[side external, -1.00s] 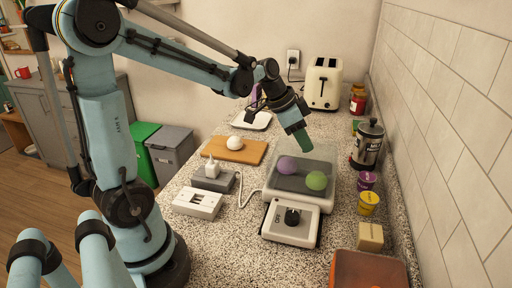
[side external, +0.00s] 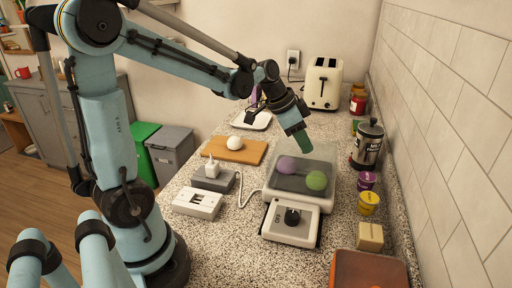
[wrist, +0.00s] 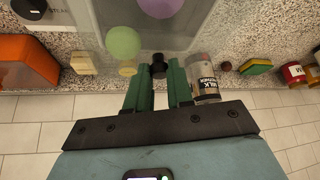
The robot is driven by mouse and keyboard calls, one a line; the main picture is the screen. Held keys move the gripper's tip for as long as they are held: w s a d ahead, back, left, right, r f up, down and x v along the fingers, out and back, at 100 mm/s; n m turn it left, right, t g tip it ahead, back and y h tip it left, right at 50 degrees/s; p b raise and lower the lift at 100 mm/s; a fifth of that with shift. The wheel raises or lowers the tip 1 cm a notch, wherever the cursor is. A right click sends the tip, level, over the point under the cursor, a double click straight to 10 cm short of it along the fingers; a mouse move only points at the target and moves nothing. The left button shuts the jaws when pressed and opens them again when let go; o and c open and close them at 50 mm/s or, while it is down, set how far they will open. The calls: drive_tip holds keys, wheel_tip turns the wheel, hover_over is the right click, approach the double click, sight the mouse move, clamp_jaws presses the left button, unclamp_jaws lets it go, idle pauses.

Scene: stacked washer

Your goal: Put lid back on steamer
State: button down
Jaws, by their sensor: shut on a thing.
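The steamer (side external: 291,222) is a white appliance with a dark dial at its front, standing on the speckled counter. A purple ball (side external: 286,166) and a green ball (side external: 316,181) lie in its tray area; both also show in the wrist view. The see-through lid (side external: 320,153) appears over the tray's area; its clear edges are faint, and I cannot tell whether it touches the base. My gripper (side external: 302,147), with green fingers, is at the lid's far part, pointing down. In the wrist view a dark knob (wrist: 159,66) sits between its fingertips, and the fingers are shut on it.
A wooden board (side external: 246,157) with a white ball, a power strip and a cable lie left. A toaster (side external: 323,84) stands behind.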

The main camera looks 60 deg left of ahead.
idle(0.4)
drive_tip(key=c, duration=0.9)
unclamp_jaws()
drive_tip(key=shift+o, duration=0.4)
drive_tip(key=o, duration=0.4)
drive_tip(key=shift+r, duration=0.1)
drive_tip(key=shift+r, duration=3.4)
drive_tip(key=shift+c, duration=0.5)
clamp_jaws()
